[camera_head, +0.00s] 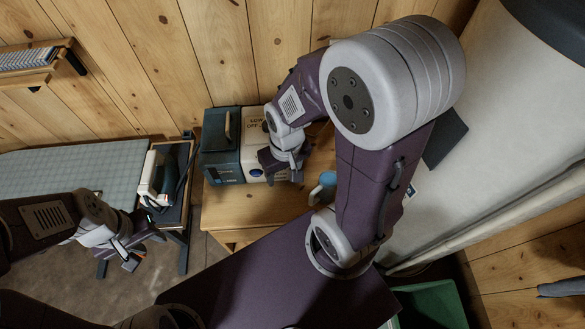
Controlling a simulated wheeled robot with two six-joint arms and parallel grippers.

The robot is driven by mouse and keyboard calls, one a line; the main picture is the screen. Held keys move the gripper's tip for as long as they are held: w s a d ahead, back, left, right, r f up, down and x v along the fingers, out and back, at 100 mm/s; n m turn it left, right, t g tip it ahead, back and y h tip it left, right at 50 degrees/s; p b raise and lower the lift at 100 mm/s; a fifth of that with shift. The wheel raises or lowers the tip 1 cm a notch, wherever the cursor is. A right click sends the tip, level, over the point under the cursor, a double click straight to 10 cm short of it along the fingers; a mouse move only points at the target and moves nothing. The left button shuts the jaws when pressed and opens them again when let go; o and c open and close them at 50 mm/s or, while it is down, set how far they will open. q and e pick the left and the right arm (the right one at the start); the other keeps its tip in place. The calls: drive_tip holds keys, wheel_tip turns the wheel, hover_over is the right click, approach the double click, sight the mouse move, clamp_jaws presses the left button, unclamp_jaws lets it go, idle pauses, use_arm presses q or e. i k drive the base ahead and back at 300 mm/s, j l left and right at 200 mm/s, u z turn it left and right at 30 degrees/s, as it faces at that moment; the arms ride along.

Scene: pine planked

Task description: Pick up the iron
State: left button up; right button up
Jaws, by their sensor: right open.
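The iron (150,174), with a pale body and a dark side, stands on the rest at the right end of the ironing board. My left gripper (146,250) is at the lower left, below and apart from the iron in the picture. Its fingers look spread, with nothing seen between them. My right gripper (281,167) is open in front of the cream box on the wooden table, well to the right of the iron. I cannot tell whether it touches the box.
The ironing board (75,170) has a pale grid cover. A dark teal box (221,160) and a cream box with lettering (255,133) stand on the wooden table (235,210), near a blue mug (325,186). A wall shelf (30,72) is at upper left. A green bin (432,303) is at lower right.

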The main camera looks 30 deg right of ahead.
sight(159, 181)
drive_tip(key=u, duration=1.15)
drive_tip(key=i+j+z, duration=0.2)
drive_tip(key=j, duration=0.15)
drive_tip(key=j+z, duration=0.15)
drive_tip(key=j, duration=0.15)
drive_tip(key=i+j+z, duration=0.6)
drive_tip(key=i+j, duration=0.1)
